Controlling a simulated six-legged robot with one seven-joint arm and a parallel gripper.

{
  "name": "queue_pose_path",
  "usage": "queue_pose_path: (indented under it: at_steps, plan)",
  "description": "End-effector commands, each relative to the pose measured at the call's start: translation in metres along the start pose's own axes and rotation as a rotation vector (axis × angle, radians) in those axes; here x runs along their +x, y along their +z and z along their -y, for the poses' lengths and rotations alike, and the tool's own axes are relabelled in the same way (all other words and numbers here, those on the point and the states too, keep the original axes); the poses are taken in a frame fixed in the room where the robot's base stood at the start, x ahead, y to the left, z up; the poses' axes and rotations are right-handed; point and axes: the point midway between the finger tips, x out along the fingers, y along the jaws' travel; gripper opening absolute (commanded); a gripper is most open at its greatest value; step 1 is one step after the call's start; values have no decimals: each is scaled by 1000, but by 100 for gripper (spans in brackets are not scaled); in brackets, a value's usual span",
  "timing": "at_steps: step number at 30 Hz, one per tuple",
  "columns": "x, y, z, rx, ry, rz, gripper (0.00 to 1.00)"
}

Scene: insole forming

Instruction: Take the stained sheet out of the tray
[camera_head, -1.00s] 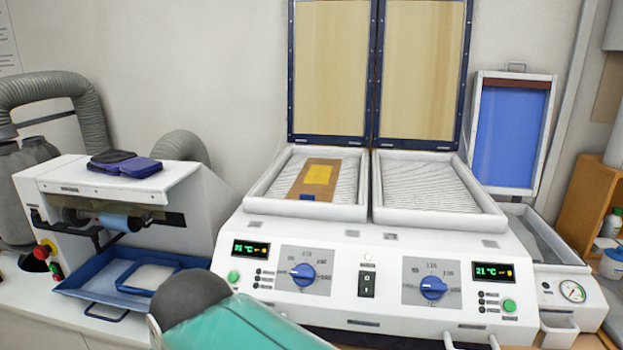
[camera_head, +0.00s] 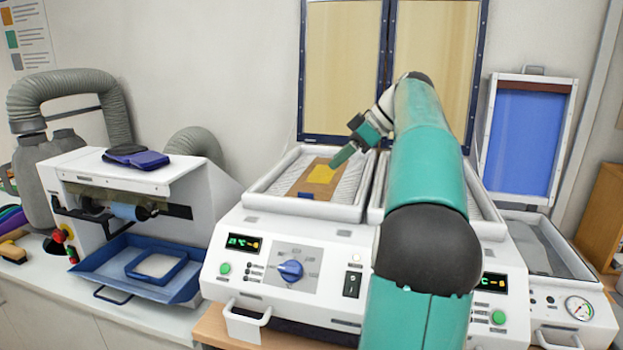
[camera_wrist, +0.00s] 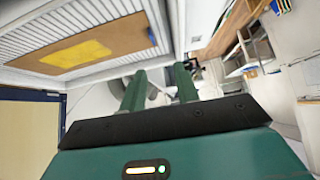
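The stained sheet (camera_head: 314,181) is a flat brown piece with a yellow patch and a small blue mark at its near end. It lies in the left white tray (camera_head: 262,190) of the double-lid machine. It also shows in the wrist view (camera_wrist: 100,49), upper left. My gripper (camera_head: 343,156) hangs over the far right part of that tray, near the sheet's far end; whether it touches cannot be told. In the wrist view its two green fingers (camera_wrist: 158,88) stand apart with nothing between them. My arm hides much of the right tray.
Two raised lids (camera_head: 341,70) stand behind the trays. A blue-panelled frame (camera_head: 525,135) leans at the right. A white machine with a blue bin (camera_head: 110,267) stands at the left, with a grey hose (camera_head: 70,85). The air over the left tray's near side is free.

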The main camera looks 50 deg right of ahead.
Motion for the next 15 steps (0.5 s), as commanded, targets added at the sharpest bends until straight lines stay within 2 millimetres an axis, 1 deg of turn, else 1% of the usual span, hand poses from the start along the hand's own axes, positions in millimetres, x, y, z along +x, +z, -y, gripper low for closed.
queue_pose_path:
  at_steps: [1, 2, 5, 8, 15]
  plan:
    - [-8, 8, -7, -12, 5, -15, 31]
    - [-11, 10, -9, -20, 5, -22, 31]
    - [-8, 12, -12, -32, 5, -30, 31]
    - [8, 11, -11, -34, 3, -30, 31]
    - [53, 11, -12, -32, 4, -27, 31]
